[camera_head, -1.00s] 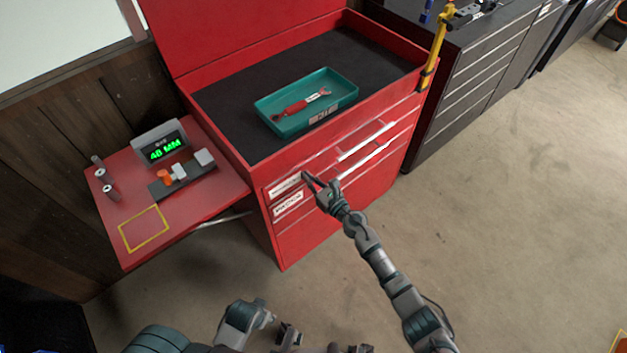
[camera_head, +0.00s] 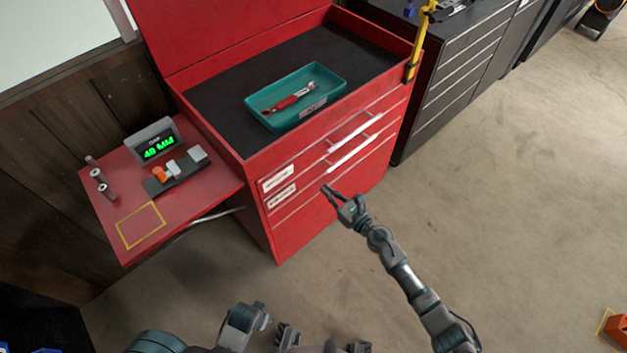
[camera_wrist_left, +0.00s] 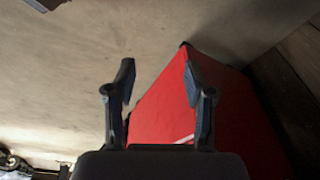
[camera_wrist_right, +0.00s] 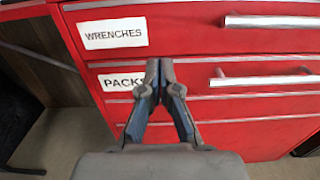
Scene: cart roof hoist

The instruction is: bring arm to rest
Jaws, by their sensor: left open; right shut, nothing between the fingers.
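My right gripper (camera_head: 328,190) is in front of the red cart's drawers, shut and empty. In the right wrist view its fingertips (camera_wrist_right: 160,66) meet in front of the drawer fronts and cover part of the lower label. My left gripper (camera_wrist_left: 158,85) is open and empty in the left wrist view, with the floor and a red cart panel (camera_wrist_left: 165,108) beyond it. In the head view the left arm (camera_head: 243,325) is low at the bottom edge.
The red cart (camera_head: 350,185) has its drawers shut. A teal tray (camera_head: 335,92) with a red wrench (camera_head: 290,101) lies on its top. A side shelf (camera_head: 190,210) holds a display (camera_head: 153,143). Open floor (camera_head: 500,200) lies to the right.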

